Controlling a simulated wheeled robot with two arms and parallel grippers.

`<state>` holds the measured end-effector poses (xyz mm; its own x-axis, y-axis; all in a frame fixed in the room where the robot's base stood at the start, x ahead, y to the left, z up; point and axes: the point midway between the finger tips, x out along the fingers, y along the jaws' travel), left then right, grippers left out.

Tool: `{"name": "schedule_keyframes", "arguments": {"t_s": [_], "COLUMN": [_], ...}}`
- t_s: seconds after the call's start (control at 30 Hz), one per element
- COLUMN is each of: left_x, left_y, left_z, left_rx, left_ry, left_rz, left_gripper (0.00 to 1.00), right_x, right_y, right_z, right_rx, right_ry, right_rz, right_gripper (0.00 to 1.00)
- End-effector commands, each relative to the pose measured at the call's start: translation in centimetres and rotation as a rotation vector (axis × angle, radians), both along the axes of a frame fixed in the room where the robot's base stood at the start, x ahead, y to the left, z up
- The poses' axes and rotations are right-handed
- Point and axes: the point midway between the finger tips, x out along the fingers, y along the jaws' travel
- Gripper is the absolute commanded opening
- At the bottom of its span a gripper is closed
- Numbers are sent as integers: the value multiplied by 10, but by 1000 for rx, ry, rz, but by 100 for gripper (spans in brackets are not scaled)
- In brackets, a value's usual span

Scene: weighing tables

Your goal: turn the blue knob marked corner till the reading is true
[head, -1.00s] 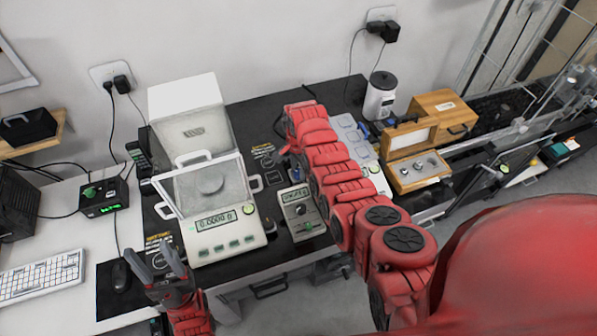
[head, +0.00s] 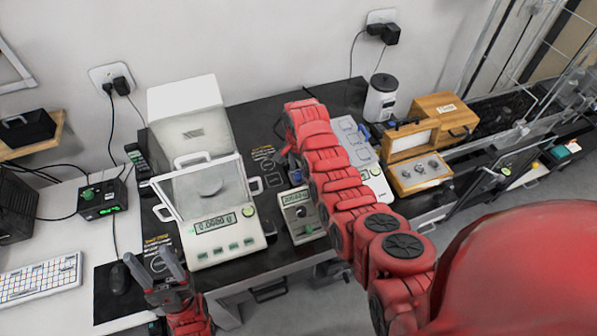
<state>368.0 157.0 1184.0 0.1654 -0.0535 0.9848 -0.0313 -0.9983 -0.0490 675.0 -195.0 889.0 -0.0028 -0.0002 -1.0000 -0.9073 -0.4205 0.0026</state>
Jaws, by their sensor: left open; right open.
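The white balance (head: 225,236) stands open-fronted on the black table, its display (head: 215,222) showing what looks like zeros. A small grey meter (head: 299,217) with a green knob (head: 308,229) stands to its right; its digits are too small to read. A small blue part (head: 296,177) shows just above the meter at the edge of my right arm; I cannot tell if it is the corner knob, and no marking is legible. My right arm reaches across the table; its fingers are hidden behind it. My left gripper (head: 153,268) is open and empty at the table's front left.
A black box with a green knob (head: 88,194) and a keyboard (head: 40,277) are at the left. A second balance (head: 372,183) is partly behind my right arm. A wooden weight box (head: 419,172) and a white canister (head: 381,98) stand at the right.

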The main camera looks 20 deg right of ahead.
Motion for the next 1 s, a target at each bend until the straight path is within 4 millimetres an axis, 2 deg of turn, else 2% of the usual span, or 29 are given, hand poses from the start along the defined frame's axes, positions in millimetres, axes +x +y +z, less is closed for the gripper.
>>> {"name": "schedule_keyframes", "arguments": {"t_s": [0.13,0.27,0.3,0.4,0.43,0.67,1.0], "left_x": [0,0,0,0,0,0,0], "left_y": [0,0,0,0,0,0,0], "left_z": [-10,-22,-12,-1,10,52,59], "left_rx": [0,0,0,0,0,0,0], "left_ry": [0,0,0,-1,0,0,0], "left_rz": [0,0,0,0,0,0,0], "left_gripper": [54,54,54,54,54,54,54], "right_x": [1,2,1,1,0,0,0], "right_y": [0,0,0,0,-1,-1,0], "right_z": [17,44,60,85,95,144,162], "right_rx": [0,0,0,1,1,3,1], "right_ry": [-9,-11,-8,-6,-3,-3,-2], "right_rz": [0,1,0,-1,-1,-1,0], "right_gripper": [54,54,54,54,54,54,54]}}
